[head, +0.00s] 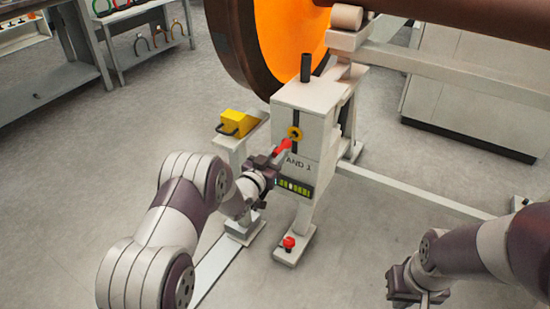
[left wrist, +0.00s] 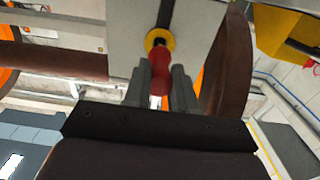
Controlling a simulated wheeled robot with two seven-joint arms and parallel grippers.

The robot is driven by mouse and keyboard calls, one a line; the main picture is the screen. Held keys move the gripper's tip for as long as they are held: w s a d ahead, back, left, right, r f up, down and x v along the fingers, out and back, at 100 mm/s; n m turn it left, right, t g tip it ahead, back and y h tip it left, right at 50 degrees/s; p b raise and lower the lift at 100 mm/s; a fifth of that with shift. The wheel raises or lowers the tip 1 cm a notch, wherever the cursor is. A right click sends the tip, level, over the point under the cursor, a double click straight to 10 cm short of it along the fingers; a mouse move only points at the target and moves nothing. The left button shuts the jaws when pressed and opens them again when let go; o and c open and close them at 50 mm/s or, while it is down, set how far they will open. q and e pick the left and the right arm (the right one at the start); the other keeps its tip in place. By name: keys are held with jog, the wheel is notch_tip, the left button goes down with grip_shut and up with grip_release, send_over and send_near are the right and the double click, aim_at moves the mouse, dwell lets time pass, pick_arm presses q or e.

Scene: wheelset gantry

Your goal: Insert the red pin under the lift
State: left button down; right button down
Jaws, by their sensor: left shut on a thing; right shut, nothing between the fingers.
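The lift (head: 309,125) is a pale grey stand with a black post on top and a dark vertical slot in its front. A yellow ring (head: 295,133) sits on the slot; it also shows in the left wrist view (left wrist: 159,40). My left gripper (head: 276,156) is shut on the red pin (head: 284,147). In the left wrist view the pin (left wrist: 159,68) points at the ring and overlaps it; I cannot tell how far its tip is inside. My right gripper (head: 418,294) is shut and empty at the lower right, away from the lift.
A large wheel (head: 290,45) with an orange face stands behind the lift. A yellow block (head: 237,122) rests on a post to the left. A red knob (head: 289,242) is on the lift's foot. A low beam (head: 415,193) runs right. Shelves (head: 145,35) stand at back left.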

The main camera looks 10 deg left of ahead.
aim_at(283, 147)
pick_arm(q)
jog(key=shift+b+x, duration=1.3)
jog(key=shift+x, duration=1.1)
jog(key=c, duration=0.8)
grip_release()
jog(key=shift+c, duration=0.2)
jog(key=shift+s+a+r, duration=0.1)
jog(key=shift+s+a, duration=0.05)
jog(key=shift+s, duration=0.25)
jog(key=p+v, duration=0.3)
jog(key=v, duration=0.8)
jog(key=shift+s, duration=0.4)
jog(key=shift+a, duration=0.15)
